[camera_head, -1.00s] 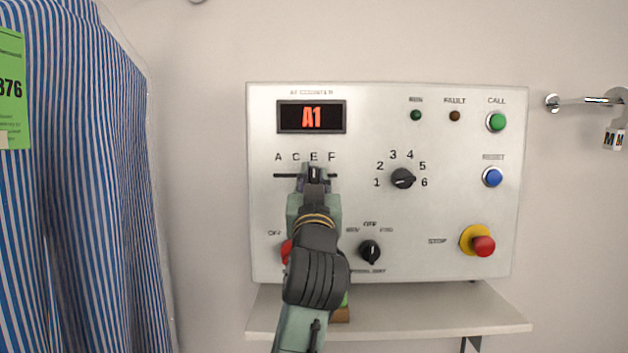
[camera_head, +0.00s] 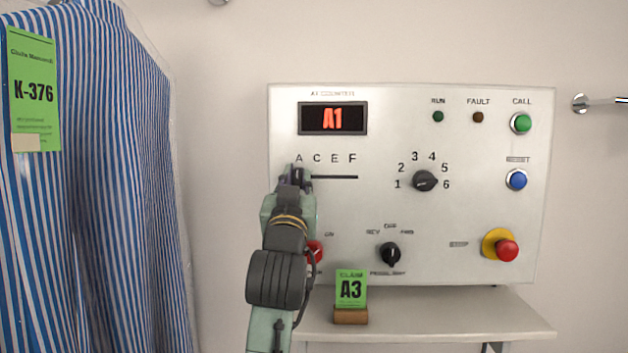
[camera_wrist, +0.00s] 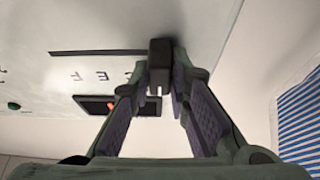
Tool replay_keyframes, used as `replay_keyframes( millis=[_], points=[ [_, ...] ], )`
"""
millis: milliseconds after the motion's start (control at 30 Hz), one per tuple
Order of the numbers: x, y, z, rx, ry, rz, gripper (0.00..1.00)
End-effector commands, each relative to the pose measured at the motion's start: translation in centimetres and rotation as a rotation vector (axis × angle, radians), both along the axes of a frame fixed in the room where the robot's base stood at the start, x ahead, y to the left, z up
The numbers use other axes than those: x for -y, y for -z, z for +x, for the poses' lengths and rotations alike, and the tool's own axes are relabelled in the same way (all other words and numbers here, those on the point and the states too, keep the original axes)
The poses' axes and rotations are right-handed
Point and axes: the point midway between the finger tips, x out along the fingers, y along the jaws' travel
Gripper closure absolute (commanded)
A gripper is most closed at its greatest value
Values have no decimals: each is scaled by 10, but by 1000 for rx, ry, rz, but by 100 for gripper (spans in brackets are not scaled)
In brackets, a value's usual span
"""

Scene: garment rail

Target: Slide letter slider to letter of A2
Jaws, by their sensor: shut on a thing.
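The letter slider (camera_wrist: 160,55) is a small dark block on a horizontal slot below the letters A, C, E and F. My gripper (camera_head: 298,176) is shut on it at the left end of the slot, under the letter A. In the wrist view my gripper (camera_wrist: 163,85) has one finger on each side of the slider.
A red knob (camera_head: 315,250) is partly behind my arm. A black knob (camera_head: 390,254) and a red stop button (camera_head: 507,250) are lower on the panel. A striped shirt (camera_head: 110,200) hangs at left.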

Motion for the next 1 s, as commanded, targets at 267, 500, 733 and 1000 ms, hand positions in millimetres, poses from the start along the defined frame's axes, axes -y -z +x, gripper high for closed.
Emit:
replay_keyframes(
  millis=[267,500,733,1000],
  points=[
    [-6,0,0,0,-11,-4,80],
    [-5,0,0,0,-10,-3,64],
    [-3,0,0,0,-7,-2,63],
    [-3,8,-18,2,-6,-2,63]
  ],
)
